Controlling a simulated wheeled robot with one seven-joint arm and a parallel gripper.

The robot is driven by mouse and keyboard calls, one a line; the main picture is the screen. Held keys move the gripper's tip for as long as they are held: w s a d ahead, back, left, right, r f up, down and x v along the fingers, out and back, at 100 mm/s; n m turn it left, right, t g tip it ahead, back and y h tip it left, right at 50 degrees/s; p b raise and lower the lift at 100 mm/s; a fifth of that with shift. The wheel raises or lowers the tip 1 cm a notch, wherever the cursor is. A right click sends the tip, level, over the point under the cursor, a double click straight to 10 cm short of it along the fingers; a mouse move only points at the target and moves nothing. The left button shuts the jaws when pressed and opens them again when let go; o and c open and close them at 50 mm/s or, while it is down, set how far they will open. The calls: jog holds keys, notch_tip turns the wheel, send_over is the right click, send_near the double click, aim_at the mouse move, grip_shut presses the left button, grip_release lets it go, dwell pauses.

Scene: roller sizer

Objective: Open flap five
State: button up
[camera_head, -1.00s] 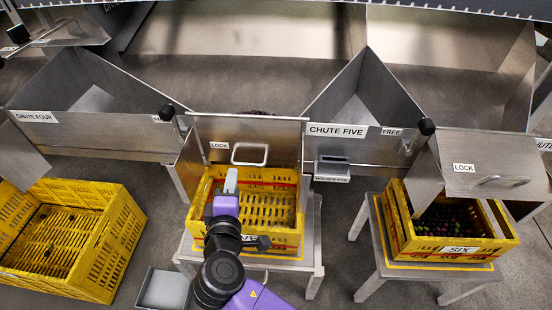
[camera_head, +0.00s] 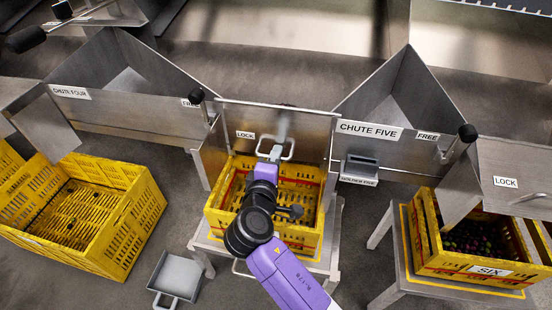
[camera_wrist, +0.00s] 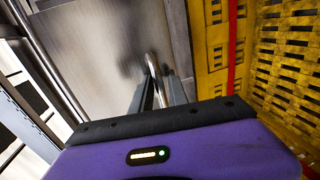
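Flap five (camera_head: 320,135) is a metal plate marked LOCK, at the back of the middle yellow crate and left of the CHUTE FIVE sign (camera_head: 369,130). Its pale loop handle (camera_head: 291,149) stands out from the plate. My gripper (camera_head: 275,153) is at the left part of this handle, over the crate. In the wrist view the handle bar (camera_wrist: 151,62) shows between the two dark fingers (camera_wrist: 160,92). The fingers look apart, with a narrow gap around the bar. I see no firm grip on it. The plate looks upright.
The middle yellow crate (camera_head: 308,240) stands on a metal stand below my arm. A black-knobbed lever (camera_head: 197,96) is left of the flap, another (camera_head: 467,133) right of CHUTE FIVE. A small holder (camera_head: 361,167) juts out right of the flap. Crate six (camera_head: 420,245) holds dark fruit.

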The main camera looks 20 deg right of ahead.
grip_shut()
dwell(1.4)
